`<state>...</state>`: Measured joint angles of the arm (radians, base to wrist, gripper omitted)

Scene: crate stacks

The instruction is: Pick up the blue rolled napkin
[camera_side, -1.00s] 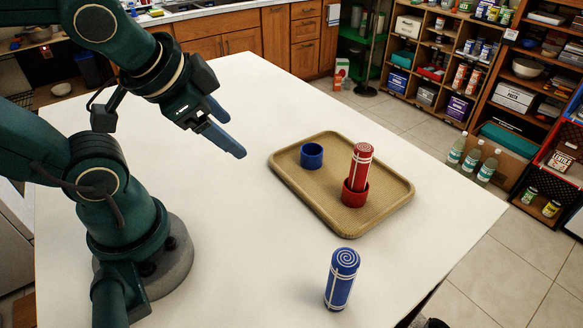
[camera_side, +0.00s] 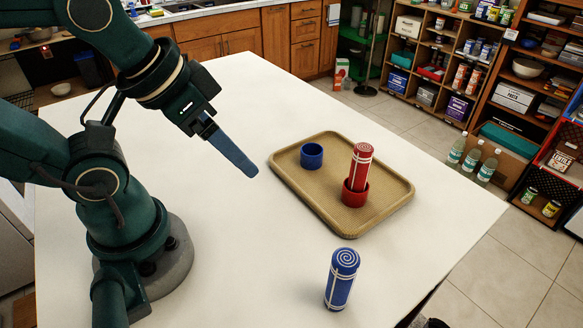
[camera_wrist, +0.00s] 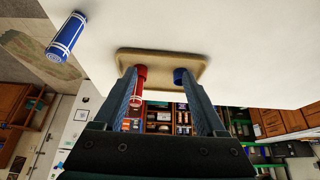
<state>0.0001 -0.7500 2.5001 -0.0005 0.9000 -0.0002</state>
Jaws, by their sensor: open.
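The blue rolled napkin (camera_side: 342,279) stands upright on the white table near its front edge, outside the tray. It has white bands and a spiral top. In the wrist view the blue napkin (camera_wrist: 67,37) is at the upper left, outside the jaws. My gripper (camera_side: 248,170) is empty above the table, left of the tray and well apart from the napkin. In the wrist view my gripper (camera_wrist: 162,85) shows its two fingers spread apart. In the side view one finger hides the other.
A tan tray (camera_side: 300,196) lies on the table. It holds a blue ring (camera_side: 311,156) that looks empty and a red ring (camera_side: 355,196) with a red rolled napkin (camera_side: 361,166) upright in it. The table (camera_side: 235,270) is clear between my arm and the blue napkin.

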